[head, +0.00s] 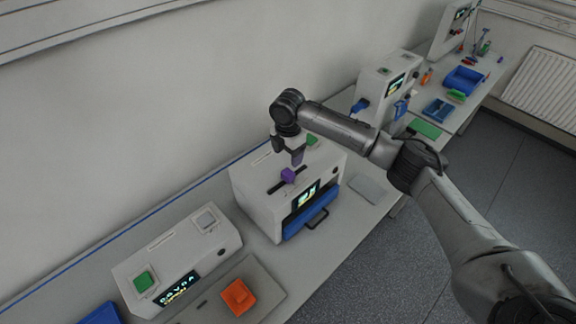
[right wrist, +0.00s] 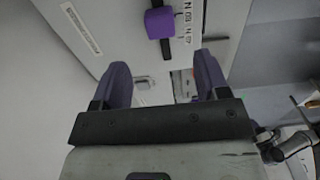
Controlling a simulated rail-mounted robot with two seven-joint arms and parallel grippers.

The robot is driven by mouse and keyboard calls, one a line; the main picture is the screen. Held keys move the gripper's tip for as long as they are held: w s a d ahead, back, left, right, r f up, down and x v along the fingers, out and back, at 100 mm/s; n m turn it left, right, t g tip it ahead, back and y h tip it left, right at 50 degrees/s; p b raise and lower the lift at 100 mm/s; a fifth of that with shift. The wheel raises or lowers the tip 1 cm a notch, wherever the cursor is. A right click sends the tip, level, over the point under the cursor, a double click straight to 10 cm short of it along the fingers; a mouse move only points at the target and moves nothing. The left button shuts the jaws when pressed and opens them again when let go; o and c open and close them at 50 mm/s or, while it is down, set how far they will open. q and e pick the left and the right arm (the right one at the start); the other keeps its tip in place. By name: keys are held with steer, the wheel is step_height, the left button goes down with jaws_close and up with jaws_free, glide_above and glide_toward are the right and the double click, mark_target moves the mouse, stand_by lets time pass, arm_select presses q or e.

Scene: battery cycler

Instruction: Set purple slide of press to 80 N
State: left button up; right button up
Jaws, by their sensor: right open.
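The press (head: 262,205) is a white box on the bench with a slot in its top. Its purple slide (head: 288,175) sits in that slot, and it also shows in the right wrist view (right wrist: 160,22) beside a printed N scale that appears turned over. I cannot read the exact setting. The press display (head: 305,195) is lit, but its digits are too small to read surely. My right gripper (head: 297,158) is over the press top, just behind the slide. In the right wrist view its purple fingers (right wrist: 162,70) are apart and empty, with the slide beyond them. My left gripper is out of view.
A green button (head: 312,140) is on the press top, and a blue drawer (head: 310,216) with a handle is at its front. A white device (head: 178,262) with green and grey buttons stands to the left. An orange block (head: 238,297) lies on a grey plate in front.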

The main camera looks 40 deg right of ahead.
steer(key=shift+r, duration=2.2)
